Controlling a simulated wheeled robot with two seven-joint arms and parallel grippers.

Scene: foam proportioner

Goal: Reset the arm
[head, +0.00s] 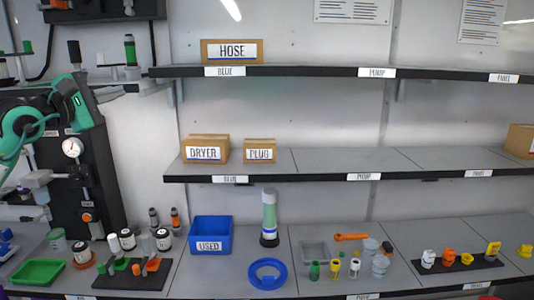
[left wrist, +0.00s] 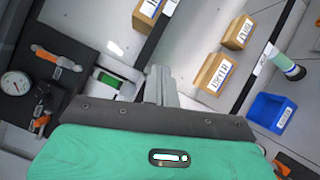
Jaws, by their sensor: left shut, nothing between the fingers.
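My left arm comes in from the left in the head view, with its teal and dark hand in front of the black machine panel. My left gripper (head: 142,88) points right, beside the left end of the upper shelf. Its grey fingers are together with nothing held. They also show in the left wrist view (left wrist: 160,82), rising from the dark plate of the hand, clear of the boxes. My right gripper is in neither view.
The HOSE box (head: 231,51) stands on the upper shelf, and the DRYER (head: 206,149) and PLUG (head: 260,152) boxes on the middle shelf. A blue USED bin (head: 210,247), a green-grey cylinder (head: 269,218) and a blue ring (head: 267,274) stand on the counter. A gauge (head: 72,148) is on the panel.

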